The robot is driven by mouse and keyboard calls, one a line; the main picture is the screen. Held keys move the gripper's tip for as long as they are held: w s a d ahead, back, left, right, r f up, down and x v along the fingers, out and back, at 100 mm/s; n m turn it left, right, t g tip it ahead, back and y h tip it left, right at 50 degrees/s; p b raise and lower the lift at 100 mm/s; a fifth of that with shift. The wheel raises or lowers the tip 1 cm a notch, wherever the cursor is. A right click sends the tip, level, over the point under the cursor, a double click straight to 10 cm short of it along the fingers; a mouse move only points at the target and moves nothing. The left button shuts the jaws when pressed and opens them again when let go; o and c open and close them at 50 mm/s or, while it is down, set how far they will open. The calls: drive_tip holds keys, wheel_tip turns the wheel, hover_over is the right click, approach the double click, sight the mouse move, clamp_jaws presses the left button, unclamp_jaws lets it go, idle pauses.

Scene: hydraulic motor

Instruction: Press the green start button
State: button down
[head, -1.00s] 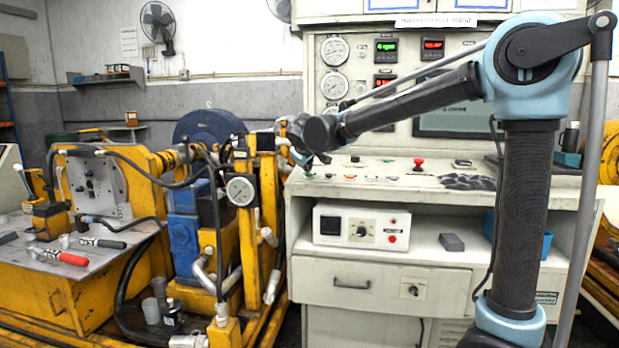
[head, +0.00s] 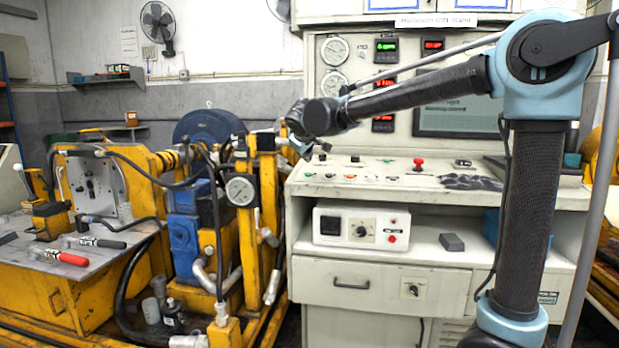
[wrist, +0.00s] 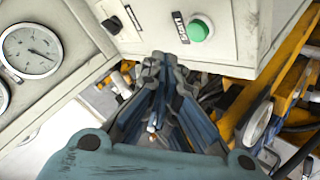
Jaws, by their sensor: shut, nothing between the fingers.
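The green start button (wrist: 198,30) is a round green cap on a pale panel in the wrist view, beside a dark label (wrist: 181,27). I cannot clearly make it out in the head view. My gripper (wrist: 165,62) is shut and empty; its fingertips show below and to the left of the button in the wrist view, apart from it in the picture. In the head view my gripper (head: 306,148) is raised above the left end of the white console (head: 330,178), partly hidden by my own wrist.
A red mushroom button (head: 419,163) and several small knobs sit on the console top. Gauges (head: 335,49) and a screen (head: 455,115) are on the upright panel. Yellow machinery with a blue motor block (head: 184,235) stands left of the console.

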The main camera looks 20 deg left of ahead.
drive_tip(key=shift+s+r, duration=0.15)
drive_tip(key=shift+r, duration=0.9)
drive_tip(key=shift+f, duration=0.1)
